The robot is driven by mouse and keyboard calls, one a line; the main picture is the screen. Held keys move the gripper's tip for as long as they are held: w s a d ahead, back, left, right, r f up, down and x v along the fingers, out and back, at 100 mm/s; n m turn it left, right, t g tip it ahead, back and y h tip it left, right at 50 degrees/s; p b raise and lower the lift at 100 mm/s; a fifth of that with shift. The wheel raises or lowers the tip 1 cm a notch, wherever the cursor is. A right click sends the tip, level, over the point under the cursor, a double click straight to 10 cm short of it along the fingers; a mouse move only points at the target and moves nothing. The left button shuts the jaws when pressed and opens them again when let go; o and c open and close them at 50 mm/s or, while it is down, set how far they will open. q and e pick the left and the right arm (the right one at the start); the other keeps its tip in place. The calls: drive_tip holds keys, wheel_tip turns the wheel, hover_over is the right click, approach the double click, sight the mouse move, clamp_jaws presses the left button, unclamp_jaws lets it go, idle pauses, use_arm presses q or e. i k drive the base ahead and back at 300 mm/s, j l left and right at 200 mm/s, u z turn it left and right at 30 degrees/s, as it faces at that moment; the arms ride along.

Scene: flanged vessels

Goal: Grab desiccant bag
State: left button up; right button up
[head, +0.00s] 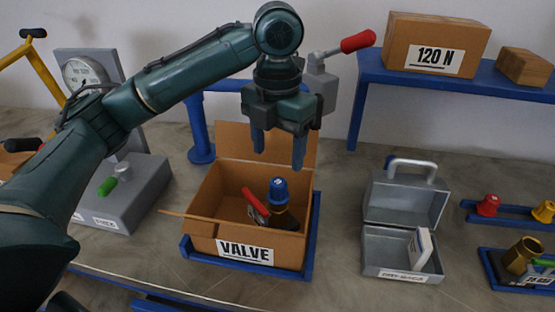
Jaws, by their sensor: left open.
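The desiccant bag seems to be the white packet (422,249) leaning inside the open grey metal box (371,250) at the right of centre. The box has a raised lid with a handle, and its front label is too small to read surely. My left gripper (278,150) is open and empty, fingers pointing down. It is above the back of the open VALVE carton, to the left of and higher than the grey box. My right gripper is not in view.
The cardboard VALVE carton (202,229) holds a blue-capped fitting (279,190) and a red-handled part (253,203). Blue trays with small fittings stand at the right.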

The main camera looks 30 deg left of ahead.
sight(421, 248)
drive_tip(key=k+l, duration=0.1)
drive_tip(key=l, duration=0.25)
drive_tip(key=k+l, duration=0.15)
drive_tip(key=l, duration=0.15)
drive_tip(key=k+l, duration=0.1)
drive_tip(key=l, duration=0.25)
drive_tip(key=k+l, duration=0.15)
drive_tip(key=l, duration=0.15)
